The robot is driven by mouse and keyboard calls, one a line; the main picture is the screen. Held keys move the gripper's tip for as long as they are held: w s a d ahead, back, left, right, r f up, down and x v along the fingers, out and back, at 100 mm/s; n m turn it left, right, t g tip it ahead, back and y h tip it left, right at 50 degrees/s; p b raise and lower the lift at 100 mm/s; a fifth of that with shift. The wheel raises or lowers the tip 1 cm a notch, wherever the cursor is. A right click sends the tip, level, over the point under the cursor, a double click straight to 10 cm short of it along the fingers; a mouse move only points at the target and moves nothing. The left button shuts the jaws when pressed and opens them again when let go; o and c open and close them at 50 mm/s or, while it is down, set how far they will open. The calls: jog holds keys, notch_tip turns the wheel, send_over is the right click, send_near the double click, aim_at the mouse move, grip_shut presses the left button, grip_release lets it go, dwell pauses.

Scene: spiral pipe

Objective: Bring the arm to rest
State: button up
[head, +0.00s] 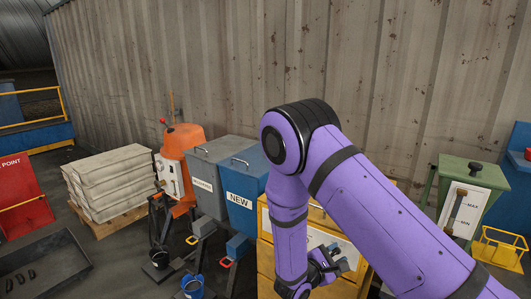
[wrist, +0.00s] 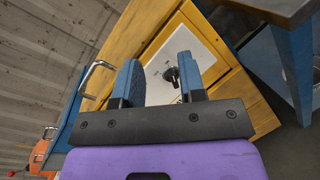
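My purple arm reaches in from the lower right of the head view, bends at a dark elbow joint and hangs down. My gripper (head: 328,262) is at its lower end, in front of a yellow cabinet (head: 265,254). In the wrist view my gripper (wrist: 157,70) has its two blue-padded fingers apart, with nothing held between them. Beyond the fingers, a white panel (wrist: 205,52) with a dark knob-like part is on the yellow cabinet (wrist: 135,35). The arm hides part of the cabinet in the head view.
A blue bin marked NEW (head: 240,195) and a grey bin (head: 208,178) stand left of the cabinet. A green unit with a MAX/MIN gauge (head: 466,205) stands right. A corrugated wall (head: 200,60) is behind.

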jog(key=s+d+r+m+g+y, duration=0.1)
jog(key=s+d+r+m+g, duration=0.3)
jog(key=r, duration=0.4)
jog(key=s+d+r+m+g+y, duration=0.1)
jog(key=s+d+r+m+g, duration=0.25)
jog(key=r, duration=0.35)
jog(key=s+d+r+m+g+y, duration=0.1)
jog(key=s+d+r+m+g, duration=0.35)
jog(key=r, duration=0.35)
jog(key=s+a+r+m+t+y, duration=0.3)
jog(key=s+r+m+t+y, duration=0.3)
jog(key=s, duration=1.1)
notch_tip(320, 180, up, 8)
jog(key=y, duration=0.4)
jog(key=shift+s+t+y, duration=0.25)
jog(key=shift+t+y, duration=0.05)
jog(key=shift+y, duration=0.1)
